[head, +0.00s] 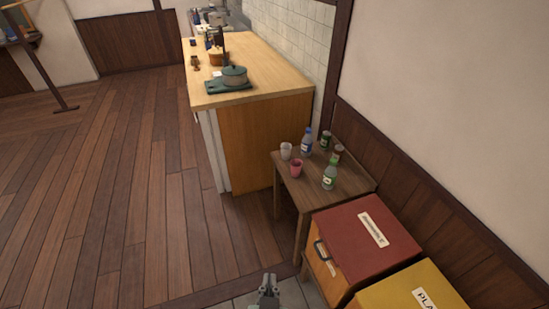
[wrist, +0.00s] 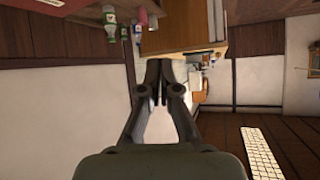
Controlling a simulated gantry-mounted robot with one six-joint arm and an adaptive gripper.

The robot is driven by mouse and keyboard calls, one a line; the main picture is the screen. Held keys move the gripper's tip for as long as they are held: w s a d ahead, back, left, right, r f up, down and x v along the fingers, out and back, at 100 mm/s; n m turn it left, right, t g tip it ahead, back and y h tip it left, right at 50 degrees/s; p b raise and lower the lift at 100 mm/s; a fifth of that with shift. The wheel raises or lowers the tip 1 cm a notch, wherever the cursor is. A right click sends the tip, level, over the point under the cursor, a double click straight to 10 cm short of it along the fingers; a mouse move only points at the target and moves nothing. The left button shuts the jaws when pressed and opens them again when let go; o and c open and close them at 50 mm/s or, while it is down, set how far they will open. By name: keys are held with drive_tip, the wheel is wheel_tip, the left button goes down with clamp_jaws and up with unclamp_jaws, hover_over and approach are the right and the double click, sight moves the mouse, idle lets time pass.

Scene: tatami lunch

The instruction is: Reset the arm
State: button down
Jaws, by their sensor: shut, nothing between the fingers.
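My gripper (head: 267,283) shows at the bottom of the head view, low and to the left of the red-lidded bin. In the wrist view my gripper (wrist: 161,98) has its two fingers together at the tips with nothing between them. It touches nothing that I can see. The rest of my arm is out of the head view.
A small wooden table (head: 316,196) holds cups, cans and bottles. A red-lidded bin (head: 364,238) and a yellow-lidded bin (head: 410,289) stand at the lower right. The plank floor (head: 120,210) on the left is clear.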

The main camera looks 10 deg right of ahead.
wheel_tip(320, 180, up, 45)
drive_tip(key=a+n+t+y+p, duration=0.2)
drive_tip(key=n+p, duration=0.1)
drive_tip(key=p, duration=3.5)
wheel_tip(320, 180, down, 58)
drive_tip(key=b, duration=5.7)
drive_tip(key=shift+w+a, duration=0.3)
drive_tip(key=shift+w, duration=0.05)
